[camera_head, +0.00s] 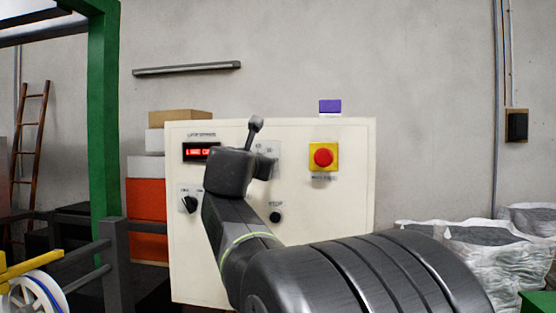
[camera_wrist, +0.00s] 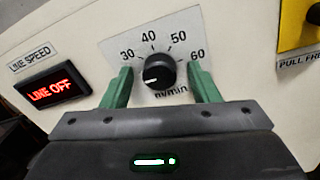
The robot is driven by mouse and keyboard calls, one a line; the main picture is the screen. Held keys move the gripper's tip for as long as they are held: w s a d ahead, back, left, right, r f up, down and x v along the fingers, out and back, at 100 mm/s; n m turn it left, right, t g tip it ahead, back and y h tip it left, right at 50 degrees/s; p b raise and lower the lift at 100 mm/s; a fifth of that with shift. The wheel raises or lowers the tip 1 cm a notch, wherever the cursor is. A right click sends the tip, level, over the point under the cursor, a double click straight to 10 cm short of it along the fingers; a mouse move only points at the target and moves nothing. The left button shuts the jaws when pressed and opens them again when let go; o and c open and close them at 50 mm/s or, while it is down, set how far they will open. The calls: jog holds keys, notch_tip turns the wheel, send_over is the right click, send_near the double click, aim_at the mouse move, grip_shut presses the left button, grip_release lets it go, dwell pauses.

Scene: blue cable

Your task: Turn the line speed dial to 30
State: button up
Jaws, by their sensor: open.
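The line speed dial (camera_wrist: 154,66) is a round black knob on a light plate marked 30, 40, 50 and 60, with m/min below. Its white pointer mark sits at the knob's lower left, below the 30 and not lined up with any number. My gripper (camera_wrist: 160,72) is open, with one green finger on each side of the dial. The display (camera_wrist: 55,91) under the LINE SPEED label reads LINE OFF in red.
The cream control box (camera_head: 345,240) also carries a red button (camera_head: 323,157) on a yellow plate to the right, a black selector knob (camera_head: 189,204) at lower left and a small black button (camera_head: 276,217) below. White sacks (camera_head: 470,250) stand at right.

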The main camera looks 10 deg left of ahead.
jog(key=shift+w, duration=0.15)
jog(key=shift+c, duration=0.2)
jog(key=c, duration=0.9)
jog(key=shift+c, duration=0.2)
jog(key=shift+f+m+b, duration=0.1)
jog(key=shift+m+b, duration=0.2)
jog(key=shift+m, duration=0.1)
jog(key=shift+m+b, duration=2.9)
jog(key=shift+m, duration=1.2)
